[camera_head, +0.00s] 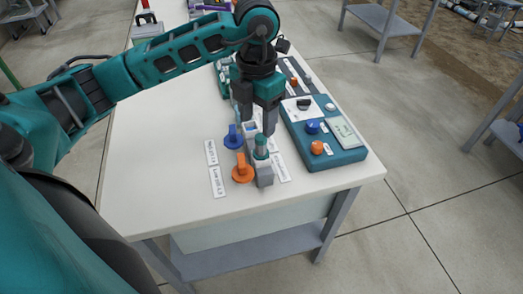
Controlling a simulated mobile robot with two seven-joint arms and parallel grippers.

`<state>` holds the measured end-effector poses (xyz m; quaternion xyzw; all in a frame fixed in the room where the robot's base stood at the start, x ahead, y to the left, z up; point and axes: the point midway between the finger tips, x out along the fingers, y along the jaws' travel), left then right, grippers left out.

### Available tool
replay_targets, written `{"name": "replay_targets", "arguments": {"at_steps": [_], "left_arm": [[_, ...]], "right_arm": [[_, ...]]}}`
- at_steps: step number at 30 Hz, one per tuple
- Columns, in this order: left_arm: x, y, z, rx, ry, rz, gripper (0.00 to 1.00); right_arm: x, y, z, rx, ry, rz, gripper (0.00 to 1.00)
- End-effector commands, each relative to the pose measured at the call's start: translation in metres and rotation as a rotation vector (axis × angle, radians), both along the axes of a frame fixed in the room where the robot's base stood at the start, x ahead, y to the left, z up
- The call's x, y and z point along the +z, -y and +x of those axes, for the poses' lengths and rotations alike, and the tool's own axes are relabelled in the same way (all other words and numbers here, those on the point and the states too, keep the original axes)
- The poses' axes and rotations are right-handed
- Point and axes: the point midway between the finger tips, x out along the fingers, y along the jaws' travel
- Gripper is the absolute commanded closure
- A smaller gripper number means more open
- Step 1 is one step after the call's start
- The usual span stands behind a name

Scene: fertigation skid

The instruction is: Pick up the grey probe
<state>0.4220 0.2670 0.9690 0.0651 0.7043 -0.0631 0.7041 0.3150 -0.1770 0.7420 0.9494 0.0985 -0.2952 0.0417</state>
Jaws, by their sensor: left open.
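My left gripper (258,124) points down over the white table, its two fingers apart with nothing seen between them. Just below and in front of it, a short upright piece with a grey top and teal body (261,146) stands in a grey block (264,175). This may be the grey probe, but I cannot tell for certain. A second small holder (250,129) is partly hidden behind the fingers. My right gripper is not in view.
A blue valve handle (233,137) and an orange one (242,169) stand left of the block, with white labels (217,182) beside them. A teal control box (335,156) with knobs lies to the right. The left part of the white table (155,150) is clear.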

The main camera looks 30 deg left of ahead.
Motion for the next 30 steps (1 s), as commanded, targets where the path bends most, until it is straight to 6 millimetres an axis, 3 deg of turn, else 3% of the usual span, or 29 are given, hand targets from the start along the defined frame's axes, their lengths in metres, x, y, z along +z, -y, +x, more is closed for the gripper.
{"name": "replay_targets", "arguments": {"at_steps": [18, 26, 30], "left_arm": [[-0.072, 0.004, 0.005, -0.001, -0.002, -0.003, 0.43], [-0.075, 0.005, 0.005, -0.002, 0.000, -0.003, 0.43], [-0.075, 0.005, 0.005, -0.002, 0.000, -0.003, 0.53]], "right_arm": [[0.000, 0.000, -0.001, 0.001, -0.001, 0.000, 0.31], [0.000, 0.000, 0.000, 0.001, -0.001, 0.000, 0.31], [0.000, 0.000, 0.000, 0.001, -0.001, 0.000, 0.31]]}}
